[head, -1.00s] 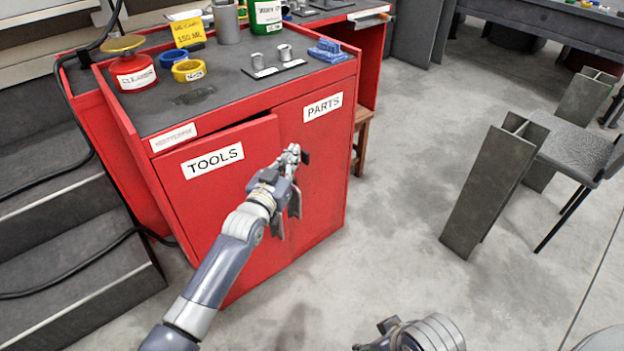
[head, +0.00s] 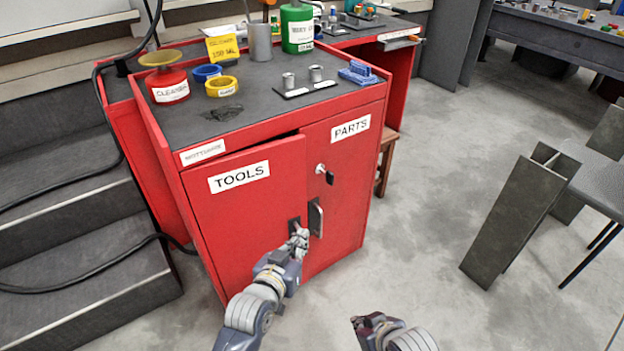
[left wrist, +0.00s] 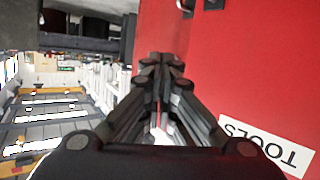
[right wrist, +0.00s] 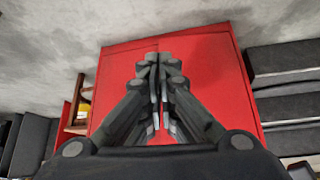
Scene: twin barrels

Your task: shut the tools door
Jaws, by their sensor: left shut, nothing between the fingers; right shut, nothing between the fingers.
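The red tools door (head: 235,215), labelled TOOLS, is on the left of the cabinet front. It stands slightly ajar, with a thin dark gap along its top edge. Its dark handle (head: 294,224) is near its right edge, partly hidden by my left gripper. My left gripper (head: 301,236) is shut and empty, in front of the door just below the handle; I cannot tell whether it touches. The TOOLS label (left wrist: 264,146) also shows in the left wrist view. My right gripper (head: 358,322) is shut and empty, low in front of the cabinet, apart from it.
The parts door (head: 345,190) is beside it, with a handle (head: 316,217) and a key in its lock (head: 325,173). Pots and tools stand on the cabinet top (head: 250,105). Steps (head: 80,245) are at left, a grey metal beam (head: 515,220) at right. Floor between is clear.

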